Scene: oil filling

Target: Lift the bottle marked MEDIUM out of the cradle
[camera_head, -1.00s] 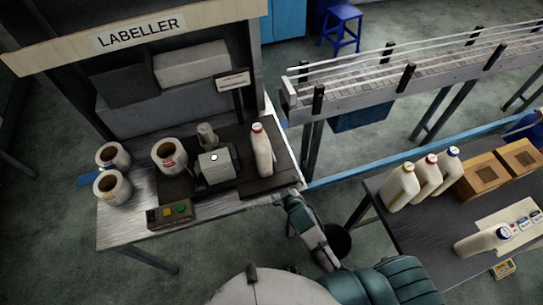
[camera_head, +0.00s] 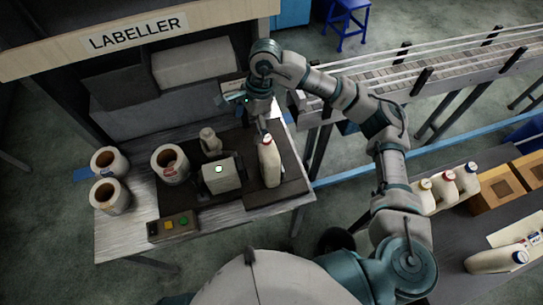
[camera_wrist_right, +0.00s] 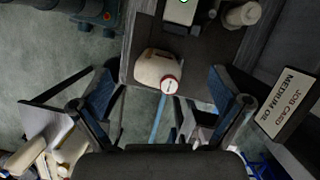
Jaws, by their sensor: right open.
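A cream bottle (camera_head: 270,165) with a red and white cap stands on the dark bed at the right end of the labeller table (camera_head: 215,232). It also shows in the wrist view (camera_wrist_right: 155,68), with its cap toward me. I cannot read a mark on it. My right gripper (camera_head: 262,128) is above and just behind the bottle's cap, seen partly from behind its arm. In the wrist view my two fingers (camera_wrist_right: 160,112) are spread wide, with the cap between and beyond them, and hold nothing. My left gripper is not in view.
The labeller head (camera_head: 219,178) stands close left of the bottle. A job card (camera_wrist_right: 288,103) reading MEDIUM OIL is beside my right gripper. The conveyor (camera_head: 440,75) runs at the right.

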